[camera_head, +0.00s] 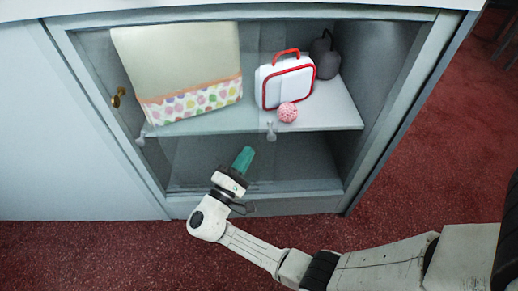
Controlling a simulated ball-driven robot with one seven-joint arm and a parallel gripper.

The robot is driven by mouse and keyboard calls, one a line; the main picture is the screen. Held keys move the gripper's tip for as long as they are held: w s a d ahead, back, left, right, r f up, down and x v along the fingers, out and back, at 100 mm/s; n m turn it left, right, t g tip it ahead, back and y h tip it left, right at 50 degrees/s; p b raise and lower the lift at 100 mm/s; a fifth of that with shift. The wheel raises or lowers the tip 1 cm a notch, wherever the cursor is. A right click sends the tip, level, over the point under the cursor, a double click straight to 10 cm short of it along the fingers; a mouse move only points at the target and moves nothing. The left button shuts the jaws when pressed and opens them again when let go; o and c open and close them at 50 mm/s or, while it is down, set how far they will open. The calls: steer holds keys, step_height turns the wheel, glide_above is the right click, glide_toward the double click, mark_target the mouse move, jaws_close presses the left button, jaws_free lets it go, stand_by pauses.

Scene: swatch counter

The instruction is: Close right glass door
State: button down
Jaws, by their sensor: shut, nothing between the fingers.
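A grey cabinet has its front opening partly covered by clear glass. The glass seems to lie over the left and middle of the opening, with a faint upright edge near the middle. A small pale handle (270,131) shows near that edge, and a second pale handle (140,138) shows at the left. The right part of the opening looks uncovered. Which pane is the right glass door is hard to tell. My gripper (246,156), with teal fingers, is shut and empty. It is in front of the lower compartment, below the middle handle; whether it touches glass is unclear.
The shelf (335,115) holds a cream cloth with a dotted band (190,75), a white case with red trim (285,82), a pink ball (287,112) and a dark grey object (325,58). A brass knob (118,97) is at left.

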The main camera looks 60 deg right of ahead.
steer(key=shift+s+d+r, duration=0.5)
steer(key=shift+s+d, duration=0.15)
steer(key=shift+d, duration=0.15)
steer(key=shift+s+d+r, duration=0.45)
steer(key=shift+s+d, duration=0.15)
steer(key=shift+d, duration=0.15)
